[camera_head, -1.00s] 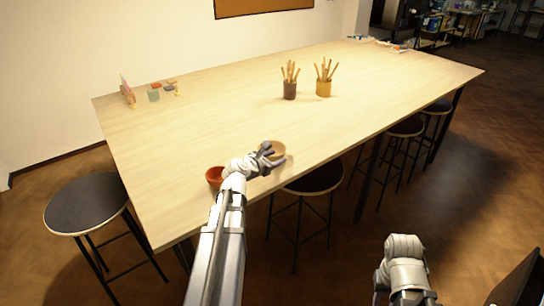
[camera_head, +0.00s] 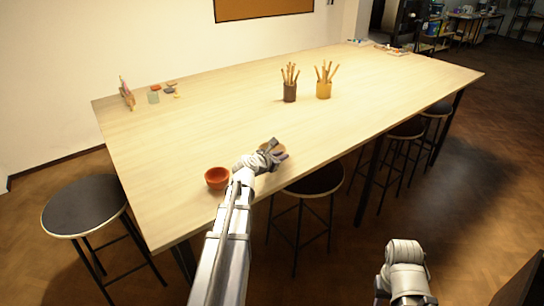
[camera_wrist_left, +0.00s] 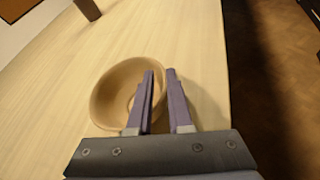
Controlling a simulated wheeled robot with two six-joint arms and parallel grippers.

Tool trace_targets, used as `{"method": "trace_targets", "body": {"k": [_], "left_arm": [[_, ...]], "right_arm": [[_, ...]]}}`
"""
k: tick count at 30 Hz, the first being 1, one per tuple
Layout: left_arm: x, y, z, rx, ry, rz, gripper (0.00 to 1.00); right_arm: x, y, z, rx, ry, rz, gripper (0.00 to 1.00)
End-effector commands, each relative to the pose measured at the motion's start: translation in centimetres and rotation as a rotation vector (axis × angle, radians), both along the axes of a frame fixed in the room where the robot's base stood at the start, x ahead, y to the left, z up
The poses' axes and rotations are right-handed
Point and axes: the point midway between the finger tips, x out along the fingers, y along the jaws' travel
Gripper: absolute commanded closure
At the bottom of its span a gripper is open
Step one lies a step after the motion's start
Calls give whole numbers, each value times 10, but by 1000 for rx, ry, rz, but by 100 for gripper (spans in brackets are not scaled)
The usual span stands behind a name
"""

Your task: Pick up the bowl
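A tan bowl (camera_head: 266,147) stands upright near the front edge of the table, partly hidden behind my left gripper (camera_head: 277,149). In the left wrist view the bowl (camera_wrist_left: 112,85) lies below the left gripper (camera_wrist_left: 162,90). One finger is over the inside of the bowl and the other is just outside its right rim. A narrow gap shows between the fingers, wider than the rim. A red-orange bowl (camera_head: 216,178) stands to the left of the gripper. Part of my right arm shows at the bottom right, but its fingers are not visible.
The long wooden table (camera_head: 190,130) is mostly clear. A dark cup (camera_head: 290,92) and a yellow cup (camera_head: 323,90) hold sticks farther back. Small items sit at the far left corner. Stools stand around the table, one at the left (camera_head: 86,204).

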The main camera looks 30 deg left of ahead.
Motion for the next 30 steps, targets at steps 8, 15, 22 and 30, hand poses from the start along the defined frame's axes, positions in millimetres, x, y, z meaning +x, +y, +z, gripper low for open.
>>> {"method": "trace_targets", "body": {"k": [8, 15, 22, 30], "left_arm": [[0, 0, 0, 0, 0, -1, 100], [0, 0, 0, 0, 0, -1, 100], [0, 0, 0, 0, 0, 0, 100], [0, 0, 9, 0, 0, 0, 100]], "right_arm": [[0, 0, 0, 0, 0, 0, 62], [0, 0, 0, 0, 0, 0, 62], [0, 0, 0, 0, 0, 0, 62], [0, 0, 9, 0, 0, 0, 62]]}}
